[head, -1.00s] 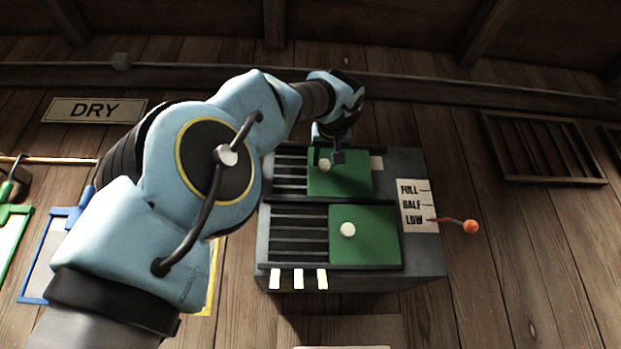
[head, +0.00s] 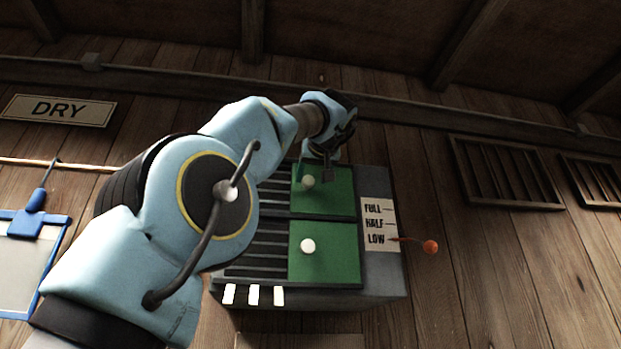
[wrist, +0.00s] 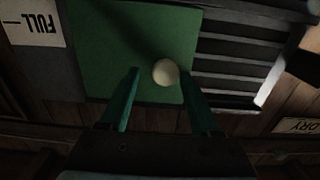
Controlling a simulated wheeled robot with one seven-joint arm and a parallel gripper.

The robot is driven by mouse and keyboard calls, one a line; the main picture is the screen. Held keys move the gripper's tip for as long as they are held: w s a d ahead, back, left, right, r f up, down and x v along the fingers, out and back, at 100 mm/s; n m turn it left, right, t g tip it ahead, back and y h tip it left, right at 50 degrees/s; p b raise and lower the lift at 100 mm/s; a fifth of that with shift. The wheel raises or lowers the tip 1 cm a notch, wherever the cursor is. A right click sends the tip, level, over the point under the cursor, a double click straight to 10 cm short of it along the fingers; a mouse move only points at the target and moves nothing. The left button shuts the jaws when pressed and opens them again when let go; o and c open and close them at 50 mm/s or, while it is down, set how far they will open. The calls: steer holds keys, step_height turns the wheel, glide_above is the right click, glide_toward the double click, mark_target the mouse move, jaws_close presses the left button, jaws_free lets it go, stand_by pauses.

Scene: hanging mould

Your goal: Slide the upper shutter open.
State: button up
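The upper shutter (head: 338,192) is a green panel with a round white knob (head: 308,182). Dark slats show to its left in the head view. My gripper (head: 328,172) is at the upper shutter, near the knob. In the wrist view, which is upside down, my gripper (wrist: 160,92) is open. Its fingers are apart, with the knob (wrist: 166,72) between their tips and closer to the right finger. I cannot tell whether that finger touches it. The upper shutter (wrist: 110,45) fills the middle left of the wrist view.
A lower green shutter (head: 335,262) with its own knob (head: 308,246) sits below. To the right are a FULL/HALF/LOW label (head: 376,225) and an orange-ended lever (head: 430,247). White tabs (head: 253,294) line the box's bottom edge. My arm covers part of the slats.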

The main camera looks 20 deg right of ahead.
steer(key=shift+o, duration=0.3)
steer(key=shift+a, duration=0.1)
steer(key=shift+s+f+b, duration=0.1)
steer(key=shift+s+b, duration=0.2)
steer(key=shift+s, duration=0.1)
steer(key=s+a+b, duration=0.2)
steer(key=s+b, duration=0.1)
steer(key=s, duration=0.6)
steer(key=shift+s, duration=0.4)
